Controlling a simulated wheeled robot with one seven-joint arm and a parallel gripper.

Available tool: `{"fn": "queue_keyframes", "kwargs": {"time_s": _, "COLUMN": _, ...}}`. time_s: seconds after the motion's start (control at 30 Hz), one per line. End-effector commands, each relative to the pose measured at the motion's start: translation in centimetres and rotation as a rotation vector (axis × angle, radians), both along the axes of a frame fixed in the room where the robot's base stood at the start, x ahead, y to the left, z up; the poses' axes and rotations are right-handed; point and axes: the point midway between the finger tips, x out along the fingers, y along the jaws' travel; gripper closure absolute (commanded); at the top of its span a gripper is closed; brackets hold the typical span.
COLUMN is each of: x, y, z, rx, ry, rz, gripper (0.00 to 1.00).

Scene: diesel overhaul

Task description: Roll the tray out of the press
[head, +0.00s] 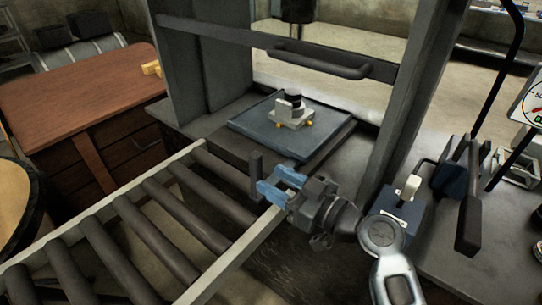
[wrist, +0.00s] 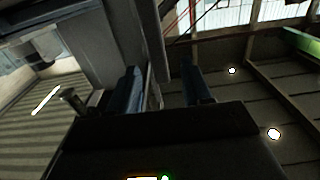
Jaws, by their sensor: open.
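The tray (head: 246,121) is a flat blue-grey plate on the press bed, between the press's uprights. It carries a grey block with a black round part on top (head: 292,104) and small yellow bits at its base. A short dark upright post (head: 256,167) stands at the near side, by the end of the rollers. My gripper (head: 271,181) is open, with its blue fingers pointing left at this post; I cannot tell whether the post is between them. In the wrist view the two fingers (wrist: 163,88) are apart, and the tray is not clearly seen.
A roller conveyor (head: 184,171) with pale side rails runs from the press bed to the lower left. A dark crossbar with a handle (head: 318,62) spans the press front above the tray. A wooden desk (head: 80,88) stands left. A lever unit (head: 470,200) stands right.

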Motion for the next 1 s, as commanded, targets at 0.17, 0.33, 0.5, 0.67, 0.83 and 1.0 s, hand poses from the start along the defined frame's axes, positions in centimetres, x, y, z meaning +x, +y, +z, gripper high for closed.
{"fn": "queue_keyframes", "kwargs": {"time_s": 0.17, "x": 0.9, "y": 1.2, "z": 0.5, "rx": 0.002, "ry": -0.009, "rz": 0.014, "gripper": 0.51}}
{"fn": "queue_keyframes", "kwargs": {"time_s": 0.33, "x": 2.5, "y": 3.2, "z": 0.6, "rx": 0.002, "ry": -0.008, "rz": 0.011, "gripper": 0.51}}
{"fn": "queue_keyframes", "kwargs": {"time_s": 0.5, "x": 4.0, "y": 5.1, "z": 0.5, "rx": 0.002, "ry": -0.007, "rz": 0.01, "gripper": 0.51}}
{"fn": "queue_keyframes", "kwargs": {"time_s": 0.67, "x": 4.8, "y": 6.1, "z": 0.4, "rx": 0.002, "ry": -0.008, "rz": 0.009, "gripper": 0.51}}
{"fn": "queue_keyframes", "kwargs": {"time_s": 0.83, "x": 5.0, "y": 6.3, "z": 0.3, "rx": 0.002, "ry": -0.008, "rz": 0.007, "gripper": 0.51}}
{"fn": "queue_keyframes", "kwargs": {"time_s": 1.0, "x": 5.0, "y": 6.3, "z": 0.3, "rx": 0.002, "ry": -0.008, "rz": 0.007, "gripper": 0.53}}
